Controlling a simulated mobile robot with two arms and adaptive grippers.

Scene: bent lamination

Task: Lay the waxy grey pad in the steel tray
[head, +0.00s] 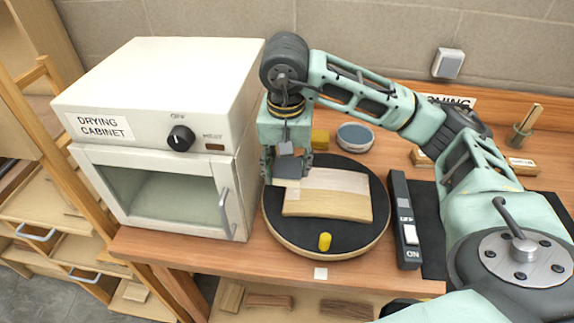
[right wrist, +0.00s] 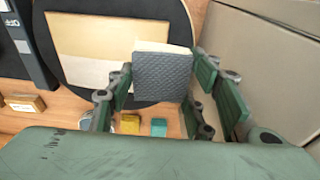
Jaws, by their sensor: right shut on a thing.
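A dark grey pad with a textured face (right wrist: 162,78) is between the fingers of my right gripper (right wrist: 160,85), with a cream edge showing behind it. In the head view my right gripper (head: 287,168) is shut on this pad, just over the back left part of a round black turntable (head: 273,212). A pale wooden board (head: 330,204), lighter along its back strip, lies on the turntable. I cannot tell whether the pad touches the board. I cannot make out a steel tray in either view. My left gripper is out of view.
The white drying cabinet (head: 160,130) stands close to the left of my right gripper. A yellow block (head: 320,138) and a round tin (head: 355,137) sit behind the turntable. A yellow peg (head: 325,241) stands at its front. A black switch bar (head: 404,220) lies to the right.

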